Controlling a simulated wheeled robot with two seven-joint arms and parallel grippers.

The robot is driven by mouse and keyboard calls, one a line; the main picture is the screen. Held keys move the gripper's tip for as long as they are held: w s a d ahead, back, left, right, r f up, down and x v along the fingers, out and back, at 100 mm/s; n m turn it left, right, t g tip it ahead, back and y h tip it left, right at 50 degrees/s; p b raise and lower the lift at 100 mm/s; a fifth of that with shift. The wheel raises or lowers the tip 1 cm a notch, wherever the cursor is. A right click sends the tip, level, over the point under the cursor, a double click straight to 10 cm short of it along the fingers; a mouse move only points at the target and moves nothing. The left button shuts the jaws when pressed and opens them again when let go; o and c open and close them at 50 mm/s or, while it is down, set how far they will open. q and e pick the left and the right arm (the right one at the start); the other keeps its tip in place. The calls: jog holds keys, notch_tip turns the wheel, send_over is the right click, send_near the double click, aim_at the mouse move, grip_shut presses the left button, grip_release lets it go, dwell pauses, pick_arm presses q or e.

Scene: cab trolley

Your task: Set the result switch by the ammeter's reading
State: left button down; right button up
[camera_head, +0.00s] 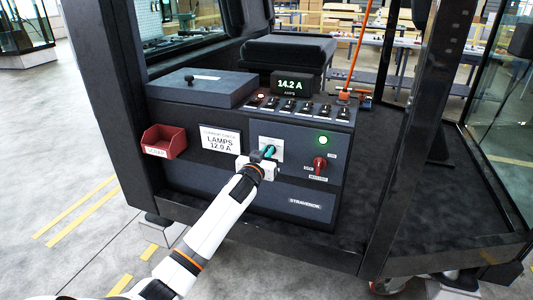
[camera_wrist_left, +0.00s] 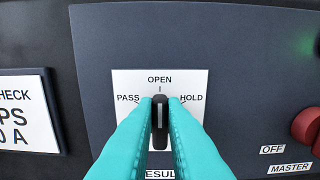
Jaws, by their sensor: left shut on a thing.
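The result switch (camera_wrist_left: 160,122) is a black knob on a white plate marked PASS, OPEN and HOLD. Its pointer stands upright at OPEN. My left gripper (camera_wrist_left: 160,128), with teal fingers, is shut on the knob; in the head view the gripper (camera_head: 263,155) hides most of the switch. The ammeter (camera_head: 290,84) shows 14.2 A in green digits on top of the console. A card (camera_head: 221,142) on the console front reads LAMPS 12.0 A. My right gripper is in neither view.
A red master switch (camera_head: 320,164) sits right of the plate, below a lit green lamp (camera_head: 323,140). A row of small toggle switches (camera_head: 289,107) lies below the ammeter. A red bin (camera_head: 165,140) hangs at the left. A dark cab post (camera_head: 410,130) stands at the right.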

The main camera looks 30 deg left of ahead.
pick_arm(q)
jog(key=shift+m, duration=0.3)
jog(key=m, duration=0.3)
jog(key=m+p, duration=0.1)
jog(key=m, duration=0.3)
jog(key=d+m+p, duration=0.1)
jog(key=m, duration=0.3)
jog(key=shift+w+f, duration=0.1)
jog(key=shift+f, duration=0.25)
jog(key=shift+m, duration=0.4)
jog(key=c, duration=1.5)
grip_release()
